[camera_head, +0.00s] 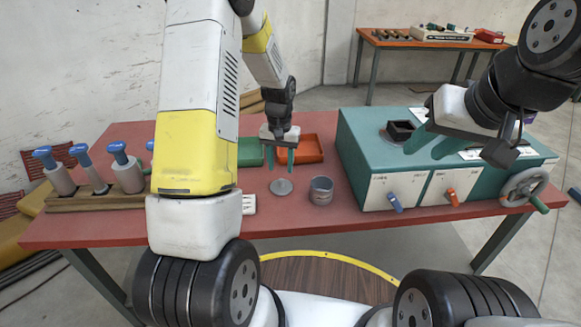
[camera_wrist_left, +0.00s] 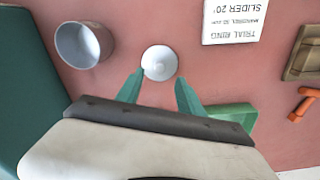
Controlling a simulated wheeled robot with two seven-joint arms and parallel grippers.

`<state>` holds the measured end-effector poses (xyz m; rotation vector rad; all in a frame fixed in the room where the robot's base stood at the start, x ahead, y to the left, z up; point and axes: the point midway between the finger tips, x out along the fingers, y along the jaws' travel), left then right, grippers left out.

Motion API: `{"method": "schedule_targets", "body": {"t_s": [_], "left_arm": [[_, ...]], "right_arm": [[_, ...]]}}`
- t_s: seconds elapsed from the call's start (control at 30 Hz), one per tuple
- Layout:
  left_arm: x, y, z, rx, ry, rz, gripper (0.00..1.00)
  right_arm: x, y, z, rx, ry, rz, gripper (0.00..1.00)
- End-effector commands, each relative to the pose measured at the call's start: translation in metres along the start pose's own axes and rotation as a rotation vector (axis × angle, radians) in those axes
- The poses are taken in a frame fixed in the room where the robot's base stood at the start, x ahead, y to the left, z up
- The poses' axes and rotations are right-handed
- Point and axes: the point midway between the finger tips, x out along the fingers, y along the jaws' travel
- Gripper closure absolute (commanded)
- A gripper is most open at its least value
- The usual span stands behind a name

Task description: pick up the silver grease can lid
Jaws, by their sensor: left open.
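The silver lid (camera_head: 281,187) is a flat round disc lying on the red table, and it also shows in the left wrist view (camera_wrist_left: 159,62). The grey grease can (camera_head: 321,191) stands upright and open just to its right; in the left wrist view the can (camera_wrist_left: 83,45) is left of the lid. My left gripper (camera_head: 281,160) is open and empty, fingers pointing down above and slightly behind the lid. In the left wrist view its fingertips (camera_wrist_left: 159,82) are apart near the lid's edge. My right gripper (camera_head: 432,146) hangs over the teal machine; its teal fingers blend into it.
The teal machine (camera_head: 400,170) with knobs and a handwheel fills the table's right side. A wooden rack (camera_head: 85,202) with blue-topped tools stands left. Green (camera_head: 250,153) and orange (camera_head: 309,148) trays lie behind the lid. A white label plate (camera_wrist_left: 234,20) is nearby.

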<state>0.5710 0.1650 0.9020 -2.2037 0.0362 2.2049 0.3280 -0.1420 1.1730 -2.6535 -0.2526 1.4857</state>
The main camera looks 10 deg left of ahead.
Motion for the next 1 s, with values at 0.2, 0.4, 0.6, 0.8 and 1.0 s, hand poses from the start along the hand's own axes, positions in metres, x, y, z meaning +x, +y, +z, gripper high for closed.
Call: {"method": "schedule_targets", "body": {"t_s": [0.2,0.4,0.6,0.8,1.0], "left_arm": [[0.031,0.001,-0.001,0.0,-0.004,0.0,0.55],[0.054,0.001,-0.002,0.0,-0.001,0.001,0.55],[0.056,0.001,-0.002,0.0,0.001,0.001,0.55],[0.056,0.001,-0.002,0.0,0.001,0.001,0.83],[0.055,0.001,-0.002,0.0,0.001,0.001,1.0]], "right_arm": [[0.0,0.0,0.0,0.0,0.0,0.0,0.64],[0.0,0.0,0.0,0.0,0.0,0.0,0.64],[0.0,0.0,0.0,0.0,0.0,0.0,0.64],[0.0,0.0,0.0,0.0,0.0,0.0,0.64],[0.0,0.0,0.0,0.0,0.0,0.0,0.64]]}}
